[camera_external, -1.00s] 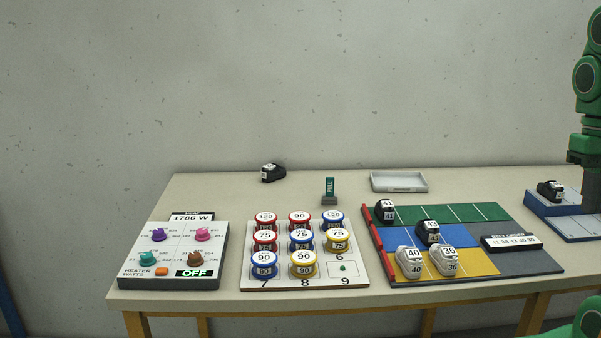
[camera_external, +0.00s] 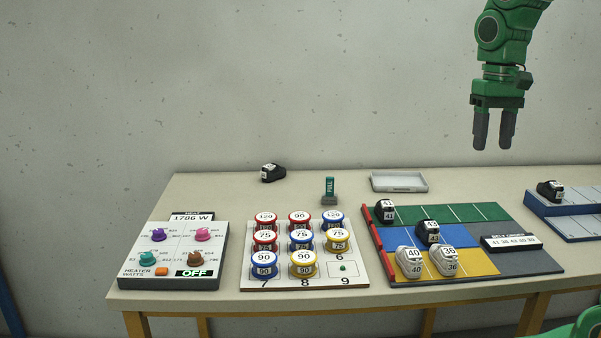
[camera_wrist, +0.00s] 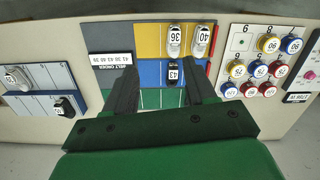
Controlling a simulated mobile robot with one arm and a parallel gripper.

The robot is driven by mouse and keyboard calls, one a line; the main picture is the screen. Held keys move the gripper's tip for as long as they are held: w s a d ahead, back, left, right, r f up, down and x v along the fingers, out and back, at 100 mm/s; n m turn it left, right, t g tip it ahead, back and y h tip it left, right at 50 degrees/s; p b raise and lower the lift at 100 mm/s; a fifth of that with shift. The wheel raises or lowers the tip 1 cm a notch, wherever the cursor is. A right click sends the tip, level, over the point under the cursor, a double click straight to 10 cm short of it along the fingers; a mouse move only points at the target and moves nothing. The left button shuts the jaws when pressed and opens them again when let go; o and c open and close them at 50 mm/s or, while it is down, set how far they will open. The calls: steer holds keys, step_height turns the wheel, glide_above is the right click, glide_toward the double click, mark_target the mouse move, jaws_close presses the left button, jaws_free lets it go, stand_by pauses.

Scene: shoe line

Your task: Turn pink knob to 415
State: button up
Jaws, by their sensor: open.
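The pink knob (camera_external: 202,234) sits at the upper right of the knob cluster on the heater panel (camera_external: 221,262), at the left end of the table. A purple knob (camera_external: 158,235), a teal knob (camera_external: 147,258) and a brown knob (camera_external: 197,257) share the panel. The panel display (camera_external: 191,217) reads 1786 W and a sign below shows OFF. My gripper (camera_external: 494,145) is open and empty, high above the right part of the table, far right of the pink knob. In the wrist view, the pink knob (camera_wrist: 309,75) shows at the right edge.
A spool board (camera_external: 355,283) with several numbered spools stands right of the panel. A coloured mat (camera_external: 470,215) with several shoes lies under my gripper. A green PULL handle (camera_external: 330,187), a black shoe (camera_external: 272,173) and a grey tray (camera_external: 399,188) are at the back.

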steer(key=w+a, duration=1.1)
steer(key=a, duration=0.4)
steer(key=m+t, duration=0.3)
steer(key=t, duration=0.2)
glide_above(201, 231)
steer(key=s, duration=0.4)
step_height(201, 231, down, 18)
steer(key=shift+w+a+f+m+t+h, duration=0.2)
steer(key=shift+f+m+t+h, duration=0.1)
steer(key=shift+f+h, duration=0.1)
steer(key=shift+x, duration=3.75)
steer(key=shift+c, duration=0.4)
jaws_close()
